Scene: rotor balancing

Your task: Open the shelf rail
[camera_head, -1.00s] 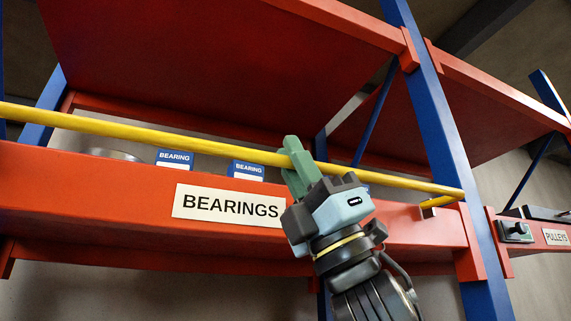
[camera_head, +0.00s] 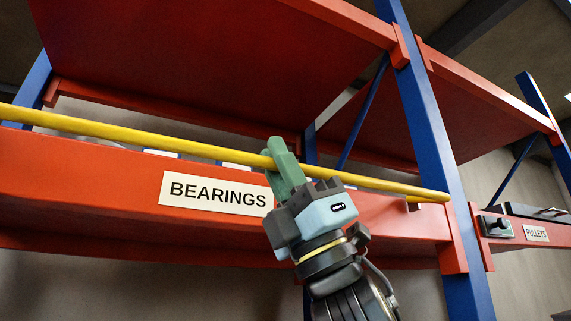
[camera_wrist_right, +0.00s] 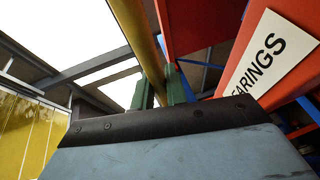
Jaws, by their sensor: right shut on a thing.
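The shelf rail is a long yellow bar (camera_head: 120,130) across the front of the red shelf bay, just above the beam marked BEARINGS (camera_head: 216,193). Its right end reaches the blue upright. My right gripper (camera_head: 283,160) has green fingers and is shut on the rail, right of the sign. In the right wrist view the rail (camera_wrist_right: 147,45) runs between my right gripper's two fingers (camera_wrist_right: 160,92). The exact finger contact is partly hidden. My left gripper is not in view.
A blue upright (camera_head: 425,110) stands right of my gripper. A red shelf panel (camera_head: 200,60) overhangs the bay. Label tops show behind the rail. At the right are a PULLEYS sign (camera_head: 536,233) and a dark knob (camera_head: 497,226).

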